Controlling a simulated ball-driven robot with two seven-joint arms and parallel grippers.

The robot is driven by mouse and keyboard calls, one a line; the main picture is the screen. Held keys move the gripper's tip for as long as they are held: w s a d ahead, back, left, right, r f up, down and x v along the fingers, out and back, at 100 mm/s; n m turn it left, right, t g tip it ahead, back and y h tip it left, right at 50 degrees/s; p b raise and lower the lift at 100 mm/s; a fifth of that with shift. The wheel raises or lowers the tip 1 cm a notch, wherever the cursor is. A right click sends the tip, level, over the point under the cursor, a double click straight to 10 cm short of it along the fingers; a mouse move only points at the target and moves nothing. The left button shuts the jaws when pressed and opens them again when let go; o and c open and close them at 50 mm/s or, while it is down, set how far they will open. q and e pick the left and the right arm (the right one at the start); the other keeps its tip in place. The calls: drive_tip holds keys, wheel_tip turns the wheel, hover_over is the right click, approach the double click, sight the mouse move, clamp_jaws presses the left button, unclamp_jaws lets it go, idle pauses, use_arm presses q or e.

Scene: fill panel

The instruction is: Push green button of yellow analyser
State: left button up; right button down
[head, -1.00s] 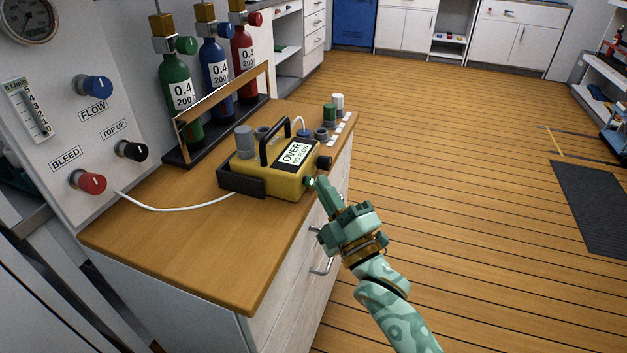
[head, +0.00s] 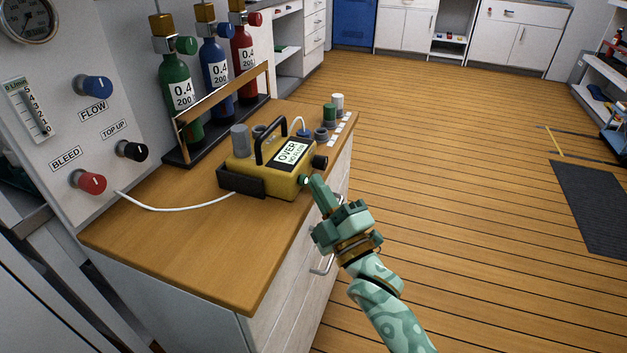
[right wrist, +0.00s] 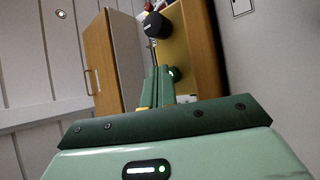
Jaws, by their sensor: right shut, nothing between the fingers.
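The yellow analyser (head: 262,178) stands on the wooden counter top, with a black handle and a display reading "OVER" (head: 291,153). Its green button (head: 305,180) is on the end facing my right gripper. My right gripper (head: 315,181) is shut and empty, its fingertips right at the button; I cannot tell whether they touch it. In the right wrist view the shut fingers (right wrist: 160,72) point at the analyser (right wrist: 176,48), and the green button (right wrist: 174,73) shows just right of their tips. The analyser's black knob (right wrist: 156,25) is above it. My left gripper is not in view.
Green, blue and red cylinders (head: 213,85) stand in a rack behind the analyser. A panel with knobs (head: 95,86) is at the left. A white hose (head: 170,208) runs across the counter (head: 190,250).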

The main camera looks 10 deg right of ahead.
use_arm(q)
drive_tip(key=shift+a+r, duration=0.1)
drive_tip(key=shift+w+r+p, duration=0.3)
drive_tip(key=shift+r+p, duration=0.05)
drive_tip(key=shift+p, duration=0.2)
use_arm(e)
drive_tip(key=shift+s+d, duration=0.65)
drive_tip(key=shift+d, duration=0.3)
